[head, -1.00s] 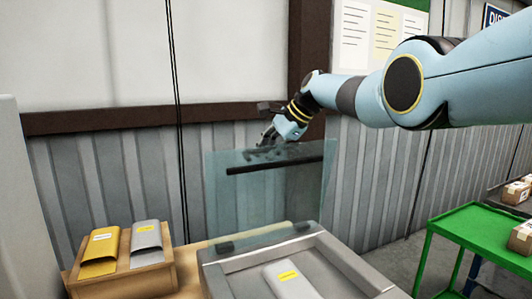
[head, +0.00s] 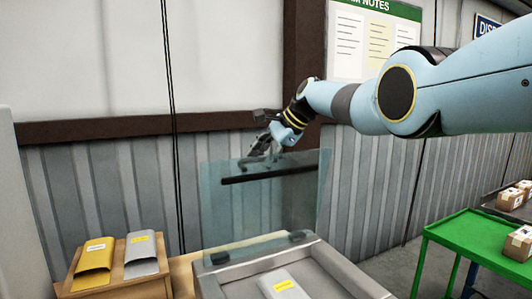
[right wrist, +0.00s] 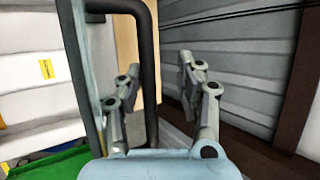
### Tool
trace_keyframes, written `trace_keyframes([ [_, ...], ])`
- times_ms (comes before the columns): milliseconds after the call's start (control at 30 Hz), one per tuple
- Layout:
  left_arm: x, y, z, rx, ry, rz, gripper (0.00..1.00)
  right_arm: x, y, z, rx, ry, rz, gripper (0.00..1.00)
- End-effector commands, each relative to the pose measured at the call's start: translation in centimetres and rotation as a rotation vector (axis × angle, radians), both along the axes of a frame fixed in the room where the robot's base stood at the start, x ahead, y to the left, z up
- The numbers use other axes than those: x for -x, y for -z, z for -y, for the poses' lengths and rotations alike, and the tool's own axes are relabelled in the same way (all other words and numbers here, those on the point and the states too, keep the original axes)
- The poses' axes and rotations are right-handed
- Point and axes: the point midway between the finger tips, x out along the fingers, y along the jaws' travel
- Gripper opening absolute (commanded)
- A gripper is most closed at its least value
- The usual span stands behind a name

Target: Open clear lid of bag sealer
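The bag sealer (head: 330,264) is a grey tray-like machine at the bottom centre of the head view, with a silver-grey bag (head: 283,285) with a yellow label inside it. Its clear lid (head: 225,215) stands upright at the rear, hinged along the back edge. A dark handle bar (head: 268,175) runs across the lid's upper part; in the right wrist view it is the black tube (right wrist: 148,60). My right gripper (head: 258,153) is at the lid's top edge, partly seen through it. In the wrist view its fingers (right wrist: 158,78) are apart, with the handle between them. My left gripper is not in view.
A wooden box (head: 160,283) with a gold and a silver pouch stands left of the sealer. A green cart (head: 470,232) with cartons is at the right. A corrugated wall (head: 100,190) with a brown rail is close behind the lid.

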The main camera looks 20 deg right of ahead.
Motion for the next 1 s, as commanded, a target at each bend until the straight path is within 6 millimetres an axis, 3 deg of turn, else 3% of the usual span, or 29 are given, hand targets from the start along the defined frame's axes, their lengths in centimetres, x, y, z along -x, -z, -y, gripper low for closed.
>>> trace_keyframes([
  [333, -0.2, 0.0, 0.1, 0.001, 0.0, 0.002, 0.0, 1.2, -1.8, 1.3, 0.002, 0.001, 0.004, 0.36],
  [733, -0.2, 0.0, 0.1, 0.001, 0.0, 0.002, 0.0, 4.8, -8.2, 4.9, 0.001, 0.004, 0.008, 0.36],
  [1000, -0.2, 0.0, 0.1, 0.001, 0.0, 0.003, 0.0, 5.7, -9.3, 5.5, 0.0, 0.001, 0.005, 0.36],
])
